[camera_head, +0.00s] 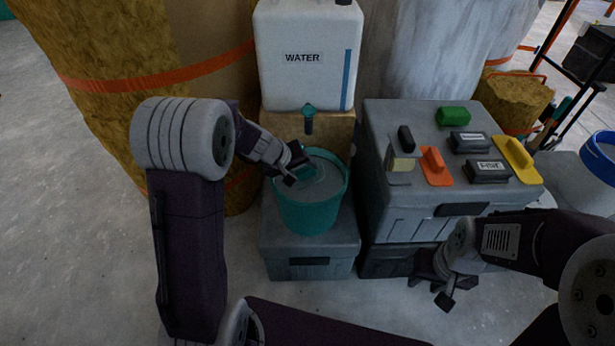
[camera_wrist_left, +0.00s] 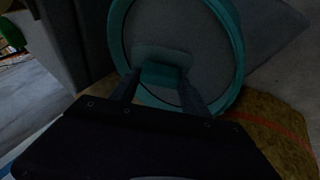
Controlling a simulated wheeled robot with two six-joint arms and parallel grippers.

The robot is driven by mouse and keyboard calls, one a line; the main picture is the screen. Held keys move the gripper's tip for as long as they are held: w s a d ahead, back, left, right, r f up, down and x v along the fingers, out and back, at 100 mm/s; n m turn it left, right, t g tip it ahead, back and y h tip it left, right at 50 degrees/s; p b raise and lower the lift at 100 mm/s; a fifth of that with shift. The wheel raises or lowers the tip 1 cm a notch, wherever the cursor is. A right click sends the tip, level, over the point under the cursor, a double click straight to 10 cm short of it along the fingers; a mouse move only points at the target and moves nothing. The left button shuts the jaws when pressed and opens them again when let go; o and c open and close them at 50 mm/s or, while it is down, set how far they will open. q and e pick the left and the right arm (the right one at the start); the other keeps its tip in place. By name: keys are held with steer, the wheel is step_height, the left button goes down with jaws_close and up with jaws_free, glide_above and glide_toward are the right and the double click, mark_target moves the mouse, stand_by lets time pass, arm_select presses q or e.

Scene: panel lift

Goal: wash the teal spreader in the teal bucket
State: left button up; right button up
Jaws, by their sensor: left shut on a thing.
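The teal bucket (camera_head: 308,214) stands on a low grey case and holds grey liquid; its rim also shows in the left wrist view (camera_wrist_left: 237,50). My left gripper (camera_head: 295,176) is at the bucket's left inside, low over the liquid. It is shut on the teal spreader (camera_head: 306,172), whose teal part shows between the fingers in the left wrist view (camera_wrist_left: 160,74). A paler grey patch lies just beyond it there; I cannot tell how deep the spreader sits. My right gripper (camera_head: 441,290) hangs in front of the grey cases at the right, with nothing seen in it; its finger gap is unclear.
A white water container (camera_head: 305,80) with a teal tap (camera_head: 309,120) stands behind the bucket. The grey case (camera_head: 425,180) at right carries an orange float (camera_head: 436,166), a yellow float (camera_head: 515,158), a green block (camera_head: 453,116) and dark boxes. Floor at left is clear.

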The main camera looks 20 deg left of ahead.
arm_select(q)
steer(key=shift+f, duration=0.2)
steer(key=shift+r, duration=0.1)
steer(key=shift+r+p, duration=0.45)
steer(key=shift+r, duration=0.15)
steer(key=shift+f, duration=0.1)
steer(key=shift+f+b, duration=0.6)
steer(key=shift+b, duration=0.25)
steer(key=shift+r, duration=0.2)
steer(key=shift+r+p, duration=0.5)
steer(key=shift+p, duration=0.05)
